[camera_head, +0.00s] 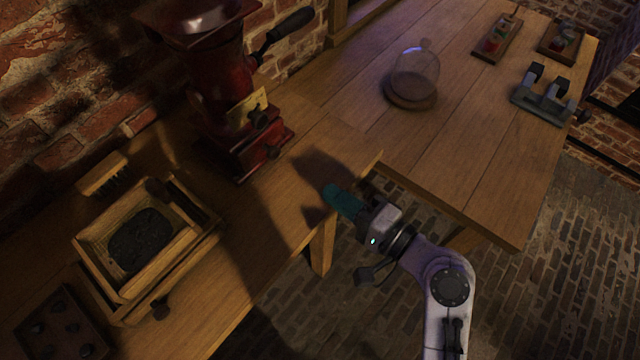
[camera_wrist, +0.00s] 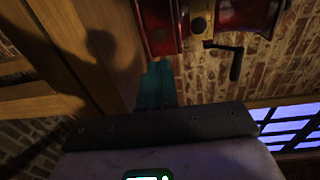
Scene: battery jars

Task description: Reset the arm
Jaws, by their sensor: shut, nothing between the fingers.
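My gripper (camera_head: 330,190) shows in the head view with teal fingers, near the front edge of the wooden bench, in front of the red grinder (camera_head: 222,95). The fingers are shut with nothing seen between them. In the wrist view the teal fingers (camera_wrist: 157,84) show together at the middle, below the red grinder (camera_wrist: 210,18). My arm reaches in from the lower right of the head view.
A wooden box with dark powder (camera_head: 185,245) and a brush (camera_head: 102,173) are at left. A glass dome (camera_head: 415,70) on a wooden base, two small trays (camera_head: 497,38) (camera_head: 562,40) and a grey clamp-like device (camera_head: 545,98) stand on the right table (camera_head: 455,150). Brick floor lies below.

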